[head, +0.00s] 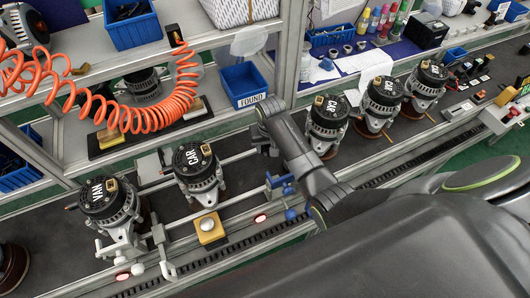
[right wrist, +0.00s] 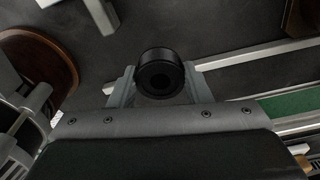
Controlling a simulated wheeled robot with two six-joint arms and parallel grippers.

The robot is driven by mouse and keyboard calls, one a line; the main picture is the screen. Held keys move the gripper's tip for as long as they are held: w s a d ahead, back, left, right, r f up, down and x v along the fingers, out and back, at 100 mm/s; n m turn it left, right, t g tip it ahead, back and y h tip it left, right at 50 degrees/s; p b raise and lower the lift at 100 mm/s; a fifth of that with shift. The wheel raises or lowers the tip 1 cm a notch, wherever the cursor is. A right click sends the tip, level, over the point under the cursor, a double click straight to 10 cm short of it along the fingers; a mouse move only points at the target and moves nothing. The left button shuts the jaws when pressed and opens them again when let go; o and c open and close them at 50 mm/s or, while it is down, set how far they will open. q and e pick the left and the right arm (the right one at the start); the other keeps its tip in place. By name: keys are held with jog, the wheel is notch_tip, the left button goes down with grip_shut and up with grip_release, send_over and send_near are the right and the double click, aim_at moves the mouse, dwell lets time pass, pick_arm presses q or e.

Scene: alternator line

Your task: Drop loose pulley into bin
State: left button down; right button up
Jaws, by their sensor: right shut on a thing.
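The pulley is hidden or too small to make out in the head view. A blue bin (head: 243,88) labelled FOUND stands on the shelf edge behind my right gripper. The pulley is apart from this bin. My left gripper is not in view.
Alternators marked VAN (head: 105,203) and CAR (head: 199,172) stand at left; several more (head: 327,122) stand at right. An orange coiled hose (head: 160,112) hangs at upper left. Another blue bin (head: 131,28) sits on the upper shelf. Rails run along the conveyor.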

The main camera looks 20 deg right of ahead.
aim_at(268, 159)
jog(key=shift+f, duration=2.2)
jog(key=o, duration=1.2)
jog(key=shift+f, duration=0.15)
jog(key=shift+o, duration=0.2)
